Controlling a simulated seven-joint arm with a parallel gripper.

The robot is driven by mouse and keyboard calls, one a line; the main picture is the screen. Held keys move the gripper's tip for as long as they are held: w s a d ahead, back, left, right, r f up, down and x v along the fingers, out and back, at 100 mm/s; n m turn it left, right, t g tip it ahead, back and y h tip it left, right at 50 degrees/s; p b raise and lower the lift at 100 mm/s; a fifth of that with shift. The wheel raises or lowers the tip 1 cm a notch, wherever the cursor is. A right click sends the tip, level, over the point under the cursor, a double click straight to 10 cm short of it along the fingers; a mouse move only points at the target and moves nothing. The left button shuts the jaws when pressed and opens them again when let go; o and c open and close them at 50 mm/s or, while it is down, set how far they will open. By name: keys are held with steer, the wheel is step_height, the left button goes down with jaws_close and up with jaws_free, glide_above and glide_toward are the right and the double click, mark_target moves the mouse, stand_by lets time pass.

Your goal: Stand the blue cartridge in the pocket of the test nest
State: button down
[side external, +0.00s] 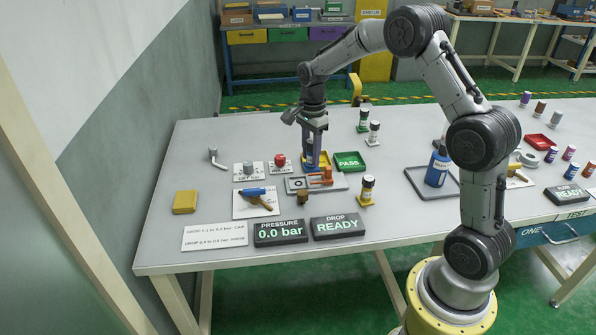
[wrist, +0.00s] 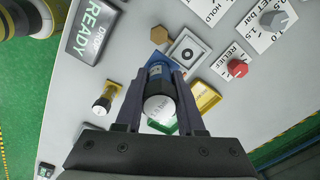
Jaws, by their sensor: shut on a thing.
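My gripper (wrist: 160,78) points down and is shut on the blue cartridge (wrist: 158,108), which has a white cap facing the wrist camera. In the side external view the cartridge's blue part (side external: 309,162) shows between the fingers, by the yellow tray. In the wrist view the pocket (wrist: 187,53) lies up and right of the fingertips, uncovered. The cartridge's lower end is largely hidden, and its height is unclear.
The yellow tray (wrist: 206,98) and green PASS tray (side external: 349,161) are close to the gripper. A yellow-banded cartridge (side external: 367,190) stands right of the nest, and a brown hex piece (side external: 302,198) in front. The red relief knob (side external: 280,160) is to the left. The DROP display (side external: 338,227) reads READY.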

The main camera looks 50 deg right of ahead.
steer(key=w+f, duration=0.2)
steer(key=w+d+f, duration=0.1)
steer(key=f, duration=0.1)
steer(key=w+d+f, duration=0.1)
steer(key=w+f, duration=0.1)
steer(key=shift+w+f, duration=0.1)
steer(key=shift+w, duration=0.25)
steer(key=shift+f, duration=1.6)
steer(key=shift+f, duration=0.1)
steer(key=c, duration=0.5)
jaws_free()
